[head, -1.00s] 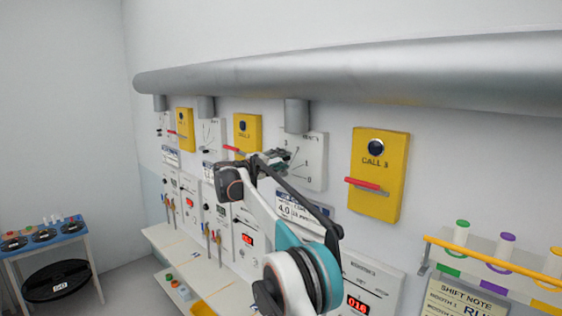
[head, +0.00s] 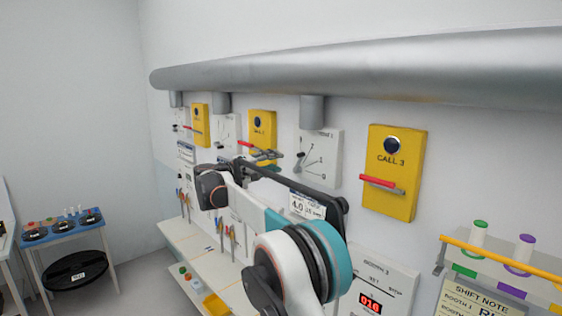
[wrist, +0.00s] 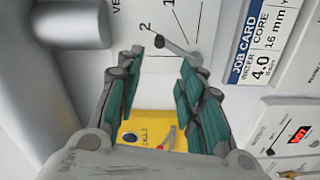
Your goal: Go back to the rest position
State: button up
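My gripper (wrist: 155,95) is open and empty in the wrist view, its two green-padded fingers spread apart. In the head view my gripper (head: 262,158) is small and partly hidden behind my own arm, in front of the wall of panels. It appears to touch nothing.
A thick grey pipe (head: 350,75) runs along the wall above the panels. The yellow CALL 3 box (head: 393,205) with a red lever is at right. A rack (head: 500,258) holds coloured-capped tubes. A blue-topped table (head: 62,226) stands at far left. The wall shelf (head: 190,245) lies below.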

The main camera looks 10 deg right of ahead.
jog(key=shift+s+a, duration=0.2)
jog(key=shift+a, duration=0.1)
